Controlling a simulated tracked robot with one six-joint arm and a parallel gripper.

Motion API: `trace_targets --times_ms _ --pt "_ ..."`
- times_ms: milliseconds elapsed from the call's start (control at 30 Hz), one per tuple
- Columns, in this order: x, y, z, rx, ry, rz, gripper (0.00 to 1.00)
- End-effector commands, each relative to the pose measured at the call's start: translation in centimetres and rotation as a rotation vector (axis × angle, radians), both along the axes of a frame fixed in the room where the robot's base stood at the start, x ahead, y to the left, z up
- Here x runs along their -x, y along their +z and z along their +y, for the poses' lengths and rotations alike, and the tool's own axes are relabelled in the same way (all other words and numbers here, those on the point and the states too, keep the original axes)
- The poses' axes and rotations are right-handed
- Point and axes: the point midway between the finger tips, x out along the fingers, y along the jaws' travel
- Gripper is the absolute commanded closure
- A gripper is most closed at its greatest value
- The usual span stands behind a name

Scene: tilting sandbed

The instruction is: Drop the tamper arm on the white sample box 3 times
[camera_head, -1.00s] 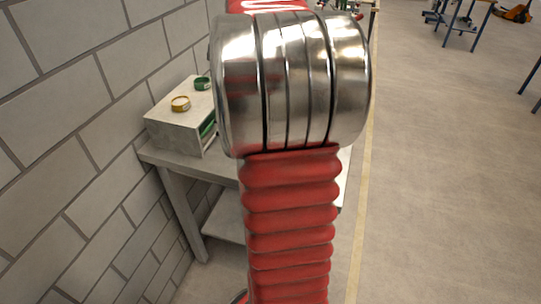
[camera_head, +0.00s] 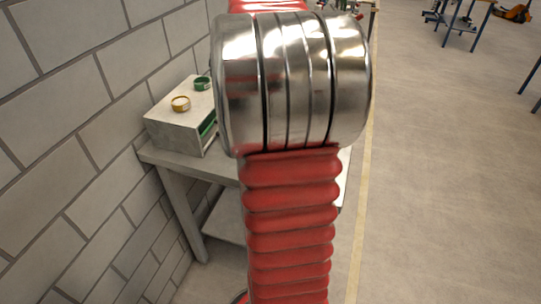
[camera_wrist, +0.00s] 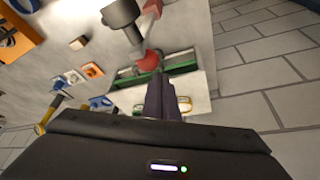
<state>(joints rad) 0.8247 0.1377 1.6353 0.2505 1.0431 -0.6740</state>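In the wrist view, the dark fingers of my gripper (camera_wrist: 160,82) stand close together with no clear gap. Just beyond the tips is a rounded red piece (camera_wrist: 148,61); I cannot tell whether they touch. A dark grey cylinder on a short stem (camera_wrist: 121,14) is above it in the picture, possibly part of the tamper arm. A green-edged tray (camera_wrist: 182,66) lies behind the fingers. I cannot pick out the white sample box for certain. In the head view my own red arm and metal joint hide the gripper and most of the bench.
In the head view, a grey bench (camera_head: 160,158) stands along the block wall (camera_head: 62,110). A grey box (camera_head: 174,133) on it carries a yellow tin (camera_head: 181,103) and a green tin (camera_head: 202,84). Open floor (camera_head: 450,180) lies to the right. Orange and blue items (camera_wrist: 92,72) lie left in the wrist view.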

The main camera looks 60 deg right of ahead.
Motion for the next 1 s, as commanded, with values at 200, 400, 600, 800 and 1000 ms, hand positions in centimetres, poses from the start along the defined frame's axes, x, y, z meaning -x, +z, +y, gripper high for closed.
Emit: trace_targets --times_ms 200,400,600,800,1000 --pt "0.8 0.0 -0.2 0.0 -0.001 0.0 1.0" --pt "1.5 0.0 -0.4 0.0 -0.001 0.0 1.0" --pt "2.1 0.0 -0.6 0.0 -0.001 0.0 1.0" --pt "2.8 0.0 -0.8 0.0 -0.001 0.0 1.0" --pt "3.5 0.0 -1.0 -0.001 -0.001 0.001 1.0"
